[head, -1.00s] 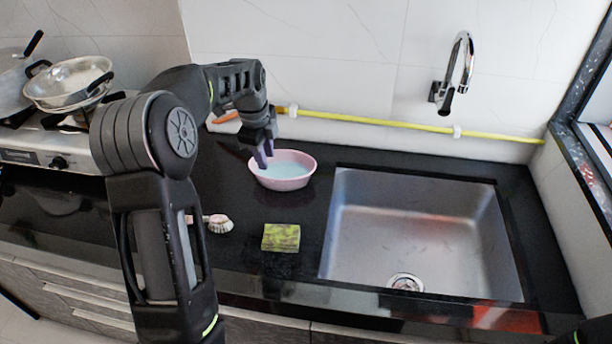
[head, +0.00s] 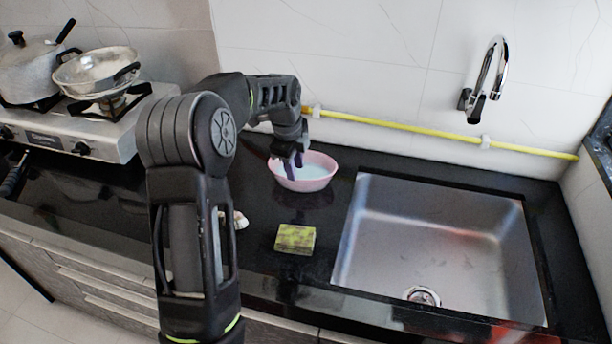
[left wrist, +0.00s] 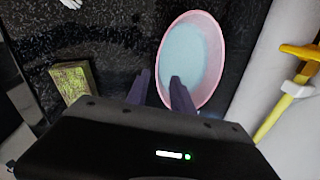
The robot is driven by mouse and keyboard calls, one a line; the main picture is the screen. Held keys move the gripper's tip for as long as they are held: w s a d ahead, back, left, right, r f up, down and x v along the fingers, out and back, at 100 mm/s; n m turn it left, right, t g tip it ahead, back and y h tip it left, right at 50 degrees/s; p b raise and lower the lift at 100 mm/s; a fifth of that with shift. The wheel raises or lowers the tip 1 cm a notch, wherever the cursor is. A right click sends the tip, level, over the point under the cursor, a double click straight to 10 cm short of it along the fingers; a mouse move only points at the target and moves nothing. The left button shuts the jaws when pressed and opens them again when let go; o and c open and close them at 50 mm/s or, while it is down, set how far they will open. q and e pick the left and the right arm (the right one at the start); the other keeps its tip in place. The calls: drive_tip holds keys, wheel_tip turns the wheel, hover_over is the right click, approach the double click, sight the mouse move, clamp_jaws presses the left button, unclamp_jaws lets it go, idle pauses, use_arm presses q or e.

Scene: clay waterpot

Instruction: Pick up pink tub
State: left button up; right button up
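The pink tub (head: 318,182) stands upright on the black counter, left of the sink, with pale bluish liquid inside. It also shows in the left wrist view (left wrist: 213,58), beyond the fingers. My left gripper (head: 288,164) is over the tub's left side, pointing down. In the left wrist view its two dark fingers (left wrist: 158,86) are apart with nothing held between them. The tub's near-left rim lies in line with the gap, and one fingertip overlaps the tub's inside. I cannot tell whether a finger touches the tub. My right gripper is not in view.
A green-yellow sponge (head: 295,239) lies in front of the tub. A brush (head: 240,219) is partly hidden behind my left arm. The steel sink (head: 440,240) is at right. A yellow pipe (head: 400,123) runs along the wall behind. A stove with pots (head: 75,135) stands at left.

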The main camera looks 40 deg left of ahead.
use_arm(q)
drive_tip(key=f, duration=0.1)
drive_tip(key=f+p, duration=0.1)
drive_tip(key=f, duration=0.3)
drive_tip(key=shift+w+a+f, duration=0.1)
drive_tip(key=shift+w+a, duration=0.05)
drive_tip(key=shift+w, duration=0.15)
drive_tip(key=shift+c, duration=0.6)
clamp_jaws()
idle(1.1)
